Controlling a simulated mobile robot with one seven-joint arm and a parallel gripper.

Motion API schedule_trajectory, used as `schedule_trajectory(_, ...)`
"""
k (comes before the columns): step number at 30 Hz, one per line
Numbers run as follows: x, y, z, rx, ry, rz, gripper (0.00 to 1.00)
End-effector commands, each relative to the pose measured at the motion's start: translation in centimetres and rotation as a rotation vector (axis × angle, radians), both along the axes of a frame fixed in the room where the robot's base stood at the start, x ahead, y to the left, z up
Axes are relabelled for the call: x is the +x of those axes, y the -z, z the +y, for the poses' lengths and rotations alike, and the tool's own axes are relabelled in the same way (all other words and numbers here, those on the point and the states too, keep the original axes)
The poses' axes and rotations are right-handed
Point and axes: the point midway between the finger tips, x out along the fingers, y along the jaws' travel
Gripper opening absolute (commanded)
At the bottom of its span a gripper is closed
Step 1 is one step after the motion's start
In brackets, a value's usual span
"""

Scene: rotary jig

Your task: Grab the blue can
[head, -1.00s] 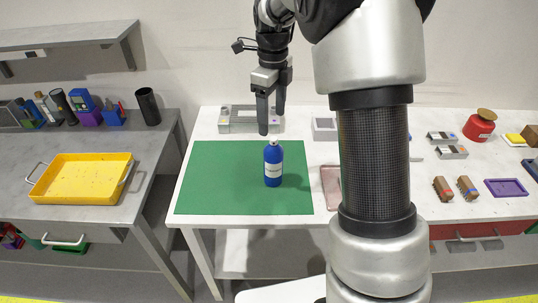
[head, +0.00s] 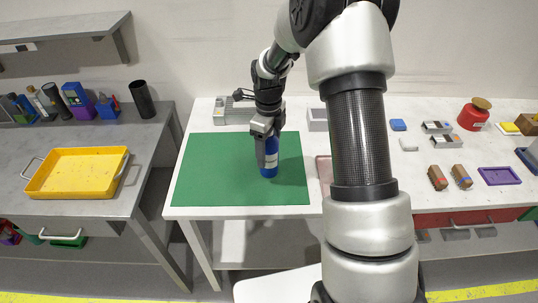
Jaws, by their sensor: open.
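The blue can (head: 269,171) is a bottle-shaped cylinder that stands upright on the green mat (head: 215,170) on the white table. In the head view my gripper (head: 267,158) is lowered over the can's upper part, fingers pointing down. The open fingers appear to be at or around the can, hiding its top and much of its label. I cannot tell whether either finger touches it.
A grey fixture (head: 232,112) and a small grey box (head: 316,120) stand behind the mat. A pinkish tray (head: 325,172) lies to its right, partly behind my arm. A yellow tray (head: 77,192) sits on the left bench. The mat's left part is clear.

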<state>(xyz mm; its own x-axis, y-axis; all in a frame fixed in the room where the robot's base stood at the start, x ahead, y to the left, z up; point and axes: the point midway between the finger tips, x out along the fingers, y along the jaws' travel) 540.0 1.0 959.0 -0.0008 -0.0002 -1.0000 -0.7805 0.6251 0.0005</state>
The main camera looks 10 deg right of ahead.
Motion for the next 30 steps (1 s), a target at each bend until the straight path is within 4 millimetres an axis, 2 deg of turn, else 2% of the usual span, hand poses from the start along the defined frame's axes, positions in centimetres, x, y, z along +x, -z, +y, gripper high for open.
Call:
schedule_trajectory(3,0.0,1.0,0.1,0.001,-0.001,0.000,0.68)
schedule_trajectory(10,0.0,1.1,0.1,0.001,-0.001,-0.001,0.68)
schedule_trajectory(20,0.0,1.1,0.1,0.001,-0.001,-0.001,0.14)
schedule_trajectory(26,0.1,1.0,0.1,0.000,-0.001,-0.003,0.14)
schedule_trajectory(30,0.2,0.0,0.0,-0.001,-0.001,-0.004,0.14)
